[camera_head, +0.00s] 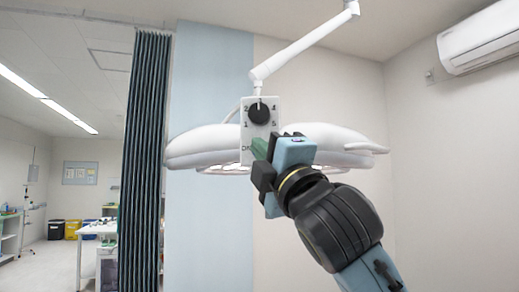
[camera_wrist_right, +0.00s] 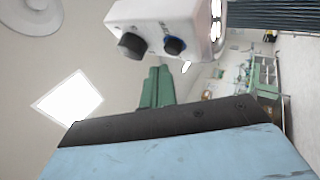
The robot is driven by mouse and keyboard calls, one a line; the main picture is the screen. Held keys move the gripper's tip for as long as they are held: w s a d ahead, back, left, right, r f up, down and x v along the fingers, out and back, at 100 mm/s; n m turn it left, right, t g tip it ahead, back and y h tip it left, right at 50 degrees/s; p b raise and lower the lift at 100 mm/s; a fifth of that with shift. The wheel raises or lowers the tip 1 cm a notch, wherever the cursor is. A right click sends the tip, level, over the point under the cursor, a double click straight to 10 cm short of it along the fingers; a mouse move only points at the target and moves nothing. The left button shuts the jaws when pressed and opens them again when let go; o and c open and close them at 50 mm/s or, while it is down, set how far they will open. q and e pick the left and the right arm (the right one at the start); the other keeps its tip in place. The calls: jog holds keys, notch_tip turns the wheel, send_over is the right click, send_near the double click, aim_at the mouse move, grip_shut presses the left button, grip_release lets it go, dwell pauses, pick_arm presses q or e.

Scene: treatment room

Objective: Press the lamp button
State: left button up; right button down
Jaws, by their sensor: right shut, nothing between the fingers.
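The surgical lamp (camera_head: 205,142) hangs from a white arm, with a pale control panel (camera_head: 247,131) at its middle. A black dial (camera_head: 259,113) with numbers around it sits on the panel's upper part. In the right wrist view the panel shows the black dial (camera_wrist_right: 132,46) and a round dark blue button (camera_wrist_right: 175,46). In the head view the button is hidden behind my right gripper (camera_head: 260,150). That gripper's green fingers (camera_wrist_right: 157,87) are shut and empty. They overlap the panel's lower part in the head view; the wrist view shows a gap below the button. My left gripper is not in view.
A dark curtain (camera_head: 146,150) hangs left of the lamp, and an air conditioner (camera_head: 482,36) is high on the right wall. A white table (camera_head: 97,232) and bins (camera_head: 73,229) stand far left. Open air surrounds the panel.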

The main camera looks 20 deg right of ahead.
jog(key=s+a, duration=0.2)
jog(key=s, duration=0.3)
jog(key=shift+s+a, duration=0.2)
jog(key=shift+s, duration=0.1)
